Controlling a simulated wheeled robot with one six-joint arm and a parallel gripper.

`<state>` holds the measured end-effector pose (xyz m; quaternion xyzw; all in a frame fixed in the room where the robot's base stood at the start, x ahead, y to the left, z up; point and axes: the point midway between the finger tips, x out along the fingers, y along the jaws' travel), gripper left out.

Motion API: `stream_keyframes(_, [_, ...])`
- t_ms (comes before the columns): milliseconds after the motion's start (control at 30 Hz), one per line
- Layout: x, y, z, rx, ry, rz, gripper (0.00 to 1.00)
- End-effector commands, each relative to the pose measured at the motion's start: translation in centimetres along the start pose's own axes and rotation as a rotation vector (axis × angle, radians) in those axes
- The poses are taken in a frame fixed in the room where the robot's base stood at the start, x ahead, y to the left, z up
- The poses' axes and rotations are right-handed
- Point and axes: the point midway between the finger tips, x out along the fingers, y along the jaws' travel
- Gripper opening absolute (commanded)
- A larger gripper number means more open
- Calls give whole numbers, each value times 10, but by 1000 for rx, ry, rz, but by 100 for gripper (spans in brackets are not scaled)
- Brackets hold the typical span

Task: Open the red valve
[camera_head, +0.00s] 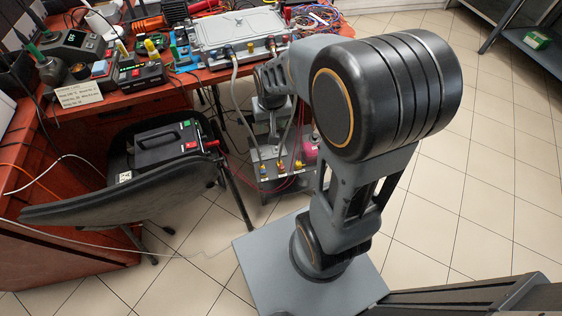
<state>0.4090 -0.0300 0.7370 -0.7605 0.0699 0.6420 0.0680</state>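No valve can be made out for certain in the head view. A grey low unit (262,183) stands on the floor beside the table, with small yellow, blue and red fittings (281,164) on top. One of these may be the red valve, but they are too small to tell. A grey hose (238,95) runs from a silver box (235,36) on the table down to this unit. My arm reaches left over the floor, and its end with my gripper (273,132) points down above the unit. The fingers are too small and partly hidden to read.
The red table (120,100) is crowded with instruments, cables and a paper note (79,93). A chair (125,192) with a black box (167,143) on it stands left of the unit. The tiled floor to the right is clear. A metal shelf (530,42) stands top right.

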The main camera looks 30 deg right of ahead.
Motion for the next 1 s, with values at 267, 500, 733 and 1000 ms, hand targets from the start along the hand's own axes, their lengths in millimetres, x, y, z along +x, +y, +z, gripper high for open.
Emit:
stream_keyframes(267, [113, 22, -51, 189, -91, 21, 53])
stream_keyframes(500, [202, 44, -46, 313, -138, 37, 53])
stream_keyframes(733, [248, 54, -34, 375, -157, 44, 53])
stream_keyframes(1000, [285, 57, -24, 389, -164, 46, 53])
